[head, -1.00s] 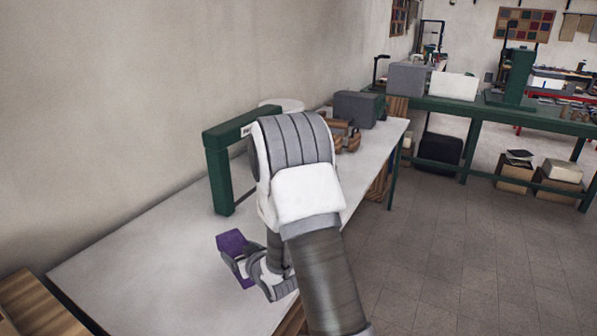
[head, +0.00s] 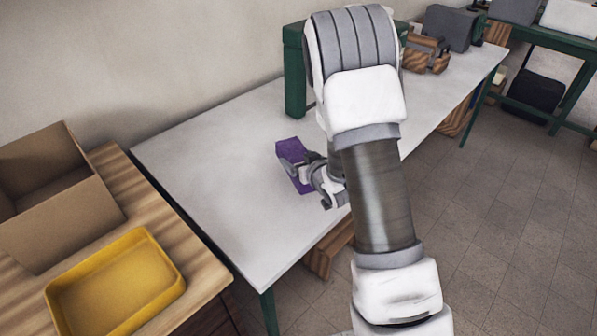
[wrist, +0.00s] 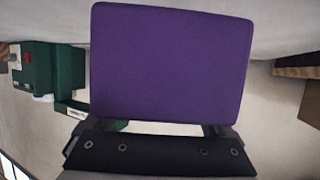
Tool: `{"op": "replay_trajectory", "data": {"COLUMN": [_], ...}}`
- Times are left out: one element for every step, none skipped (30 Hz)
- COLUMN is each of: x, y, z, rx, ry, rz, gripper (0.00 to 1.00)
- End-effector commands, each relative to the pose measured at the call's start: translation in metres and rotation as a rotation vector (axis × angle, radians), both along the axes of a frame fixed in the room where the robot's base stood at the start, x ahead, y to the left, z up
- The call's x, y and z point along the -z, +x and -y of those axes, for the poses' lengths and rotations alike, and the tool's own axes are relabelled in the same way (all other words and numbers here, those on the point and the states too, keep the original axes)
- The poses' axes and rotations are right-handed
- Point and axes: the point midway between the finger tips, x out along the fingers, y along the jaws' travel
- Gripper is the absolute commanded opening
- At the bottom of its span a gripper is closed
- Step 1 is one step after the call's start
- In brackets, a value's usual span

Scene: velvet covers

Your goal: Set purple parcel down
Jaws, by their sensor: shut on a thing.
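The purple parcel (head: 294,160) is a small box with flat faces, held in my gripper (head: 312,172) over the white-topped table (head: 215,165) in the head view. My gripper is shut on it. The parcel's purple face (wrist: 170,62) fills the middle of the wrist view, and the fingers are mostly hidden behind it. I cannot tell from these frames whether the parcel touches the table top.
A yellow tray (head: 118,285) and an open cardboard box (head: 62,215) stand on a wooden table at the left. A green frame (head: 295,75) stands behind my arm. The white table's left part is clear.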

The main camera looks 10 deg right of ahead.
Motion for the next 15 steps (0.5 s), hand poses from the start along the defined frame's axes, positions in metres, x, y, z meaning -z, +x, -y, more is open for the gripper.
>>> {"op": "replay_trajectory", "data": {"x": [0.003,0.005,0.006,0.006,0.008,0.012,0.015,0.02,0.026,0.03,0.034,0.039,0.041,0.044,0.045], "y": [-0.003,-0.004,-0.005,-0.006,-0.006,-0.006,-0.006,-0.006,-0.007,-0.007,-0.007,-0.007,-0.007,-0.007,-0.006], "z": [-0.005,-0.007,-0.008,-0.009,-0.009,-0.01,-0.01,-0.01,-0.01,-0.01,-0.01,-0.01,-0.01,-0.009,-0.009], "rx": [0.0,-0.001,0.0,0.001,0.001,0.001,0.001,0.001,0.001,0.001,0.001,0.001,0.001,0.001,0.001], "ry": [0.0,0.001,-0.001,-0.001,-0.001,-0.001,-0.002,-0.002,-0.001,-0.001,-0.002,-0.001,-0.001,-0.001,-0.001], "rz": [0.0,0.001,0.002,0.002,0.002,0.001,0.0,-0.001,-0.001,-0.001,-0.002,0.0,0.0,0.0,0.001], "gripper": [0.05,0.05,0.05,0.05,0.05,0.05,0.05,0.05,0.05,0.05,0.05,0.05,0.05,0.05,0.05]}}
